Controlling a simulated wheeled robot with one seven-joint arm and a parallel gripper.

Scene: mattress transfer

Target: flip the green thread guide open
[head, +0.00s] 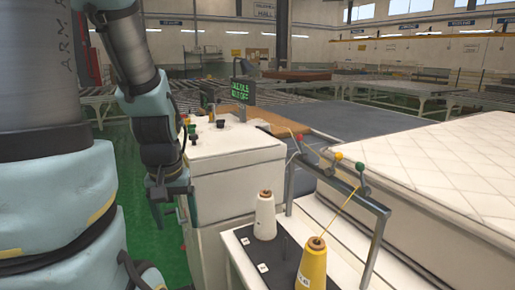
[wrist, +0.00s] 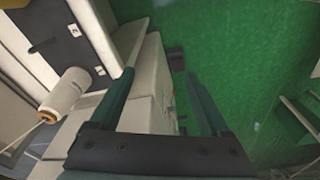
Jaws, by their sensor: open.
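The green thread guide (head: 360,167) is a small ball-topped piece at the near right end of the grey rail in the head view. A yellow thread runs from near it down to the yellow cone (head: 314,266). I cannot tell from its small size whether the guide is open or shut. My gripper (head: 170,208) hangs at the left side of the white cabinet, well left of the guide and apart from it. In the wrist view my gripper (wrist: 160,74) is open and empty, over the green floor and the cabinet side. The green guide does not show there.
A red guide (head: 299,136) and a yellow guide (head: 338,156) sit farther along the grey rail (head: 342,193). A white thread cone (head: 265,215) stands by the yellow cone. The white cabinet (head: 235,160) lies between my gripper and the rail. A mattress (head: 440,165) is at right.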

